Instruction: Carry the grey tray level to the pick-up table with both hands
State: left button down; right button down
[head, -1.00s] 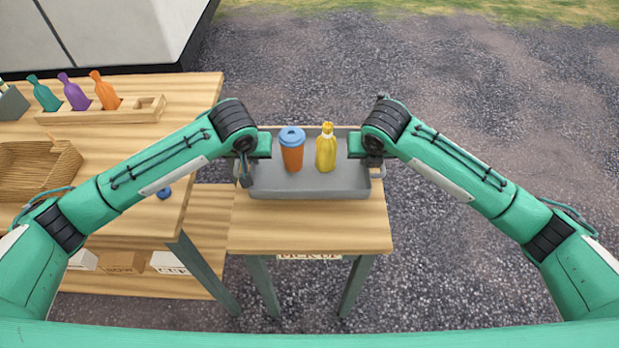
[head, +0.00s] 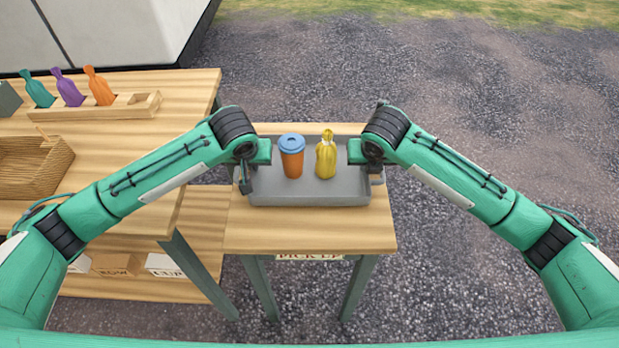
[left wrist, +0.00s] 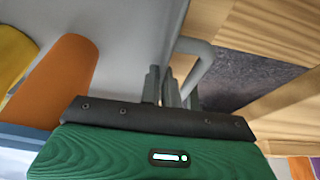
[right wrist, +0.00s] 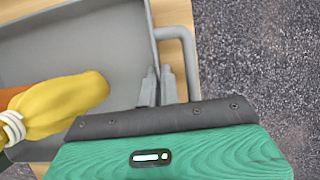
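The grey tray (head: 310,191) is over the pick-up table (head: 310,235) and looks level. I cannot tell whether it touches the tabletop. An orange cup with a blue lid (head: 292,160) and a yellow tied bag (head: 326,160) stand upright in it. My left gripper (head: 245,178) is at the tray's left end, and my right gripper (head: 374,168) at its right end. In the left wrist view the fingers (left wrist: 165,85) close on the tray's side wall beside a handle (left wrist: 197,55). In the right wrist view the fingers (right wrist: 158,86) close on the opposite wall.
A larger wooden table (head: 110,185) stands close on the left. Gravel (head: 480,120) is open on the right.

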pick_arm(q)
jog(key=shift+f+b, duration=0.4)
jog(key=shift+f, duration=0.15)
pick_arm(e)
jog(key=shift+f, duration=0.55)
pick_arm(q)
jog(key=c, duration=1.6)
grip_release()
jog(key=shift+r, duration=0.15)
jog(key=shift+c, duration=0.2)
pick_arm(e)
jog(key=c, duration=1.6)
grip_release()
jog(key=shift+r, duration=0.15)
jog(key=shift+c, duration=0.2)
pick_arm(q)
jog(key=v, duration=1.1)
jog(key=shift+s+r, duration=0.15)
jog(key=shift+r, duration=0.15)
pick_arm(e)
jog(key=shift+s+r, duration=0.1)
jog(key=shift+r, duration=0.1)
pick_arm(q)
jog(key=shift+s+r, duration=0.1)
jog(key=shift+r, duration=0.05)
pick_arm(e)
jog(key=v, duration=1.1)
jog(key=shift+s+r, duration=0.2)
jog(key=shift+r, duration=0.05)
